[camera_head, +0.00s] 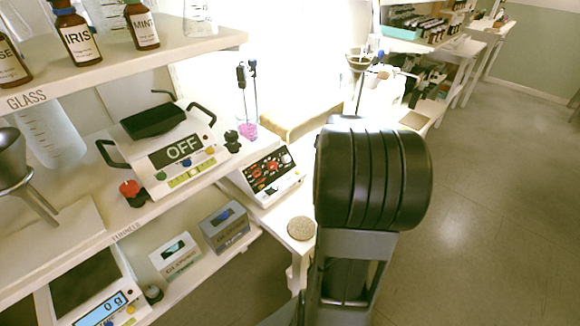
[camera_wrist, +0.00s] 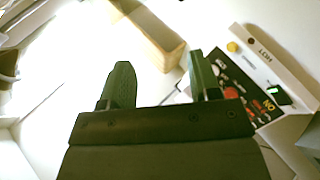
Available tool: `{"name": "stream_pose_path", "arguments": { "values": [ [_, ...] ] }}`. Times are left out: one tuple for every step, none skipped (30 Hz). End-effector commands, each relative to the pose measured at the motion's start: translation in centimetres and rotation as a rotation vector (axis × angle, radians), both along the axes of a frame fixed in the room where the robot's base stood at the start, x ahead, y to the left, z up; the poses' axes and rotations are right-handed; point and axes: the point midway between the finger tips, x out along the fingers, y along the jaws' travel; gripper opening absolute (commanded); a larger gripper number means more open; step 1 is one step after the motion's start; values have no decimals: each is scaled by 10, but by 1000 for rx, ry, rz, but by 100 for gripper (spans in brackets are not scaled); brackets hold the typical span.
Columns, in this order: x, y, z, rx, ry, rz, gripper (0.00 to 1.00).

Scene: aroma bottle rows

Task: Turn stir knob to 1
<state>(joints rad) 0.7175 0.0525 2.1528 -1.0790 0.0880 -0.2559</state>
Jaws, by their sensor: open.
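A white instrument (camera_head: 292,181) with a dark control panel and several red and white controls stands on the bench left of my arm in the head view. In the wrist view the same kind of white box (camera_wrist: 283,62) shows at the right, upside down, with a dark panel, a red knob (camera_wrist: 231,92) and a small green lit display. Which control is the stir knob cannot be read. My gripper (camera_wrist: 160,80) is open with nothing between its fingers; its right finger overlaps the panel's edge in the picture. In the head view the gripper is hidden behind my arm.
Brown bottles (camera_head: 78,40) stand on the shelf above. A round cork-like mat (camera_head: 301,228) lies at the bench's front. A tan block (camera_wrist: 150,38) lies beyond the fingers.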

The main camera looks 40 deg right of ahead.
Motion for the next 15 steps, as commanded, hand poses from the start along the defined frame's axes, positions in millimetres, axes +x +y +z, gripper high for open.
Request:
{"name": "stream_pose_path", "arguments": {
  "values": [
    [9,-15,-9,-74,23,131,57],
    [16,-20,-10,-118,37,222,57],
    [23,-23,-13,-170,57,346,57],
    [29,-22,-15,-205,71,439,57],
    [33,-21,-17,-237,85,529,57],
    [37,-17,-21,-272,103,647,57],
    [39,-13,-22,-296,114,731,57],
    [41,-9,-25,-316,126,811,57],
    [42,-2,-27,-339,138,911,57],
    [42,3,-28,-352,145,977,57],
    [42,8,-30,-364,152,1037,57],
    [41,14,-31,-377,158,1109,57],
    [40,18,-32,-384,160,1155,57],
    [40,22,-32,-391,163,1196,57],
    [39,27,-33,-397,164,1241,57]
  ]
}}
